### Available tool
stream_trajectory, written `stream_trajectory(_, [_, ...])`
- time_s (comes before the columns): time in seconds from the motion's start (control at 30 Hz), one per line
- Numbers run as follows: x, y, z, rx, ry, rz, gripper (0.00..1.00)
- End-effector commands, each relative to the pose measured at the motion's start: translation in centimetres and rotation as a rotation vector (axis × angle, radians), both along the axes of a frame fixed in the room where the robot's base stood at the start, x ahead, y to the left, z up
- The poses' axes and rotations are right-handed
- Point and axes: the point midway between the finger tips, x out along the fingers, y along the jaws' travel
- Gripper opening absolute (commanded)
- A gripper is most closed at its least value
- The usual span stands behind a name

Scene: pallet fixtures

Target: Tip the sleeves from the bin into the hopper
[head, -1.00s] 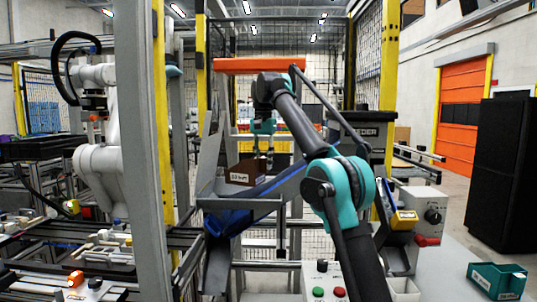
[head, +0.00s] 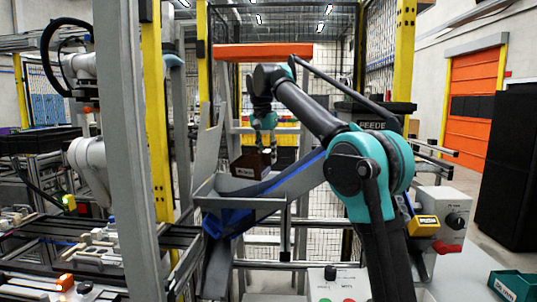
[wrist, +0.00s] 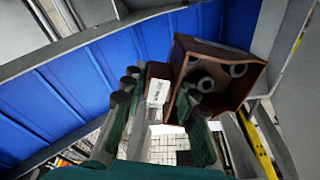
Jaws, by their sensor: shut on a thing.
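The brown bin (head: 250,166) is held tilted above a grey sheet-metal trough (head: 238,203) with a blue ribbed incline, which looks like the hopper. My gripper (head: 268,150) is shut on the bin's labelled side. In the wrist view, my gripper's fingers (wrist: 160,92) stand on both sides of the white label, and the bin (wrist: 252,75) opens toward the camera. Several grey cylindrical sleeves (wrist: 205,80) lie inside it. Part of the bin's near wall is hidden by the fingers.
A dark lettered feeder box (head: 375,112) stands behind my arm. A control box (head: 445,207) with a yellow and a red part is to the right, with a green bin (head: 515,284) at the lower right. A grey post (head: 127,150) and another white robot arm (head: 88,160) stand left.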

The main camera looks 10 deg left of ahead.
Motion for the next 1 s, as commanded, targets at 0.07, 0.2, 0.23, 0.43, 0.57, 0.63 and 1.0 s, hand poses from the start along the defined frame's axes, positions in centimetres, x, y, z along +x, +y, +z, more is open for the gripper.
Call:
stream_trajectory(0.07, [-0.6, 0.3, -0.2, -0.020, -0.054, 0.004, 0.00])
stream_trajectory(0.2, [-1.3, 0.5, -0.5, -0.054, -0.157, 0.003, 0.00])
stream_trajectory(0.23, [-1.5, 0.5, -0.5, -0.063, -0.180, 0.004, 0.00])
stream_trajectory(0.43, [-2.5, 1.0, -1.1, -0.116, -0.334, 0.004, 0.00])
stream_trajectory(0.57, [-3.2, 1.2, -1.5, -0.148, -0.429, 0.004, 0.00])
stream_trajectory(0.63, [-3.6, 1.3, -1.7, -0.165, -0.479, 0.004, 0.00])
stream_trajectory(1.0, [-5.4, 1.9, -3.0, -0.260, -0.747, 0.004, 0.00])
